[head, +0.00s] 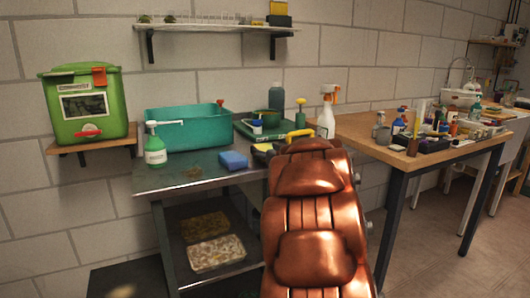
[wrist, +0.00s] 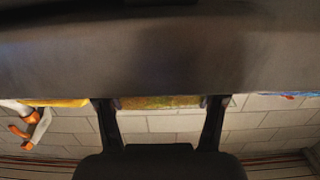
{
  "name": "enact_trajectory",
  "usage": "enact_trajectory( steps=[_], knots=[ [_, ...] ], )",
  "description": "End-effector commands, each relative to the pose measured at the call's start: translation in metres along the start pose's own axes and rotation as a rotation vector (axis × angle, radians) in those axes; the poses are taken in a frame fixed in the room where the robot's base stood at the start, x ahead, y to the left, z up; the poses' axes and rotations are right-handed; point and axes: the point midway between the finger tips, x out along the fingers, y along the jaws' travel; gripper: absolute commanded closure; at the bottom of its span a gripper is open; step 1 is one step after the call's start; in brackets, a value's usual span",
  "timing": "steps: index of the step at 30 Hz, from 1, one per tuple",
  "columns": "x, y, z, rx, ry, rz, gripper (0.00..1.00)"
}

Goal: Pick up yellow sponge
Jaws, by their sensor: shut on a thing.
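The yellow sponge (wrist: 160,102) shows in the wrist view as a mottled yellow-green strip between the two dark fingers of my gripper (wrist: 161,103). The fingers touch it at both ends, and my gripper is shut on it. A broad grey surface lies right behind it in that view. I cannot tell whether the sponge touches that surface. In the head view my copper-coloured arm reaches over the steel table and hides most of my gripper and the sponge.
The steel table (head: 200,178) bears a blue sponge (head: 233,160), a green-white spray bottle (head: 155,150) and a teal bin (head: 190,130). A white-orange spray bottle (head: 326,118) stands just beyond my arm. A wooden table (head: 365,130) full of bottles is at right.

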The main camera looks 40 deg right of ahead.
Motion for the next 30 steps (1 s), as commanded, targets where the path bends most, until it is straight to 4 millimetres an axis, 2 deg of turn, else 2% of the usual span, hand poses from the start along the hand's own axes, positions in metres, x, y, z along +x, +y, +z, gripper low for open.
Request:
enact_trajectory(
  steps=[8,14,20,30],
  knots=[
    [-0.002,0.0,-0.033,0.0,0.0,0.0,0.45],
    [-0.023,-0.002,-0.03,0.001,0.0,0.001,0.45],
    [-0.052,-0.006,-0.033,0.0,0.001,0.003,0.45],
    [-0.119,-0.014,-0.036,0.0,0.0,0.005,0.45]
  ],
)
